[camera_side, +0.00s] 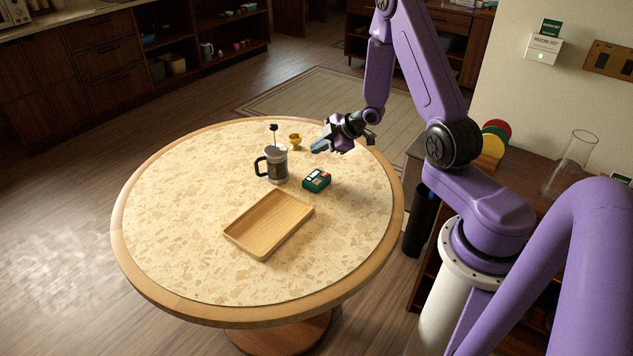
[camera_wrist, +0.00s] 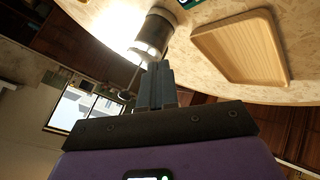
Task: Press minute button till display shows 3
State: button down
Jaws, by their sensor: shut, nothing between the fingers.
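A small dark green timer (camera_side: 317,180) with a light display and a few coloured buttons lies on the round table. Its display cannot be read at this size. In the wrist view only a sliver of the timer (camera_wrist: 189,3) shows at the top edge. My gripper (camera_side: 318,147) is shut and empty, held in the air above the table behind the timer and pointing left. In the wrist view its closed fingers (camera_wrist: 157,84) point up the picture toward the French press, not at the timer.
A French press (camera_side: 276,164) with a black handle stands just left of the timer. A yellow cup (camera_side: 295,140) is behind it. A wooden tray (camera_side: 268,225) lies in front. The table's (camera_side: 165,240) left side is clear.

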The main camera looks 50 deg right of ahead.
aim_at(319, 182)
jog(key=shift+f, duration=4.35)
jog(key=shift+f, duration=0.15)
jog(key=shift+f, duration=0.3)
jog(key=shift+f, duration=0.35)
jog(key=shift+r, duration=0.8)
jog(key=shift+r, duration=2.5)
